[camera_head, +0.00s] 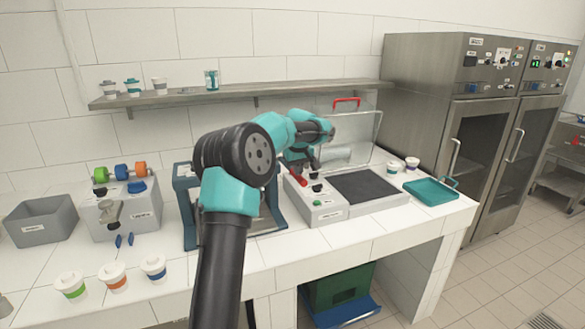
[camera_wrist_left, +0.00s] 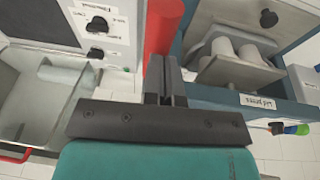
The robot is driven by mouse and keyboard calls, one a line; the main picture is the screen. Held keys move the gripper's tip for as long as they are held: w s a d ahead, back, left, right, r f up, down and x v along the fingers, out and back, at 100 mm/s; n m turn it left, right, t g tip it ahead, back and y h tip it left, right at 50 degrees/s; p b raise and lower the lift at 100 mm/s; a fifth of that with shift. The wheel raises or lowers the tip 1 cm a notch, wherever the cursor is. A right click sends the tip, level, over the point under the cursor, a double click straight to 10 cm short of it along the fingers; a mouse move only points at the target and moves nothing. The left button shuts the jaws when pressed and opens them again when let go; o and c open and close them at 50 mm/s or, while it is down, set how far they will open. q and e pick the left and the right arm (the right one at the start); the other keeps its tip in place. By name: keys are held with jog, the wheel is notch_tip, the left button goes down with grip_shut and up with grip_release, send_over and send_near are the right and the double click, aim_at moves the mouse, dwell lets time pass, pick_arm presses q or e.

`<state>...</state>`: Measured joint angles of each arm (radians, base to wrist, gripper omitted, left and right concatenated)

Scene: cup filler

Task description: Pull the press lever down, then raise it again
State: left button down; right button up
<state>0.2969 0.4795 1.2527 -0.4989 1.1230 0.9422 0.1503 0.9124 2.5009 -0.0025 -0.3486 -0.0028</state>
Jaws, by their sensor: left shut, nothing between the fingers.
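The press is a dark blue frame (camera_head: 187,205) on the counter, largely hidden behind my left arm in the head view. In the left wrist view its blue frame (camera_wrist_left: 284,108) carries a "Lid press" label. The red lever handle (camera_wrist_left: 166,25) lies right by my left fingertips in the wrist view, and a small red part of it (camera_head: 299,181) shows below the gripper in the head view. My left gripper (camera_head: 301,170) is shut and empty; its fingers also show in the wrist view (camera_wrist_left: 165,78). Whether they touch the lever is unclear. My right gripper is not in view.
A grey sealing machine (camera_head: 322,214) with knobs and a raised clear cover with a red handle (camera_head: 347,101) stands right of the press. A teal tray (camera_head: 432,192) lies farther right. Lidded cups (camera_head: 112,277) and a grey bin (camera_head: 40,222) are at left.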

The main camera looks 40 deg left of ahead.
pick_arm(q)
jog(key=shift+s+r, duration=0.1)
jog(key=shift+r, duration=0.45)
jog(key=v, duration=1.2)
jog(key=shift+s+r, duration=0.3)
jog(key=shift+w+a+r, duration=0.15)
jog(key=shift+w+a, duration=0.05)
jog(key=shift+a, duration=0.2)
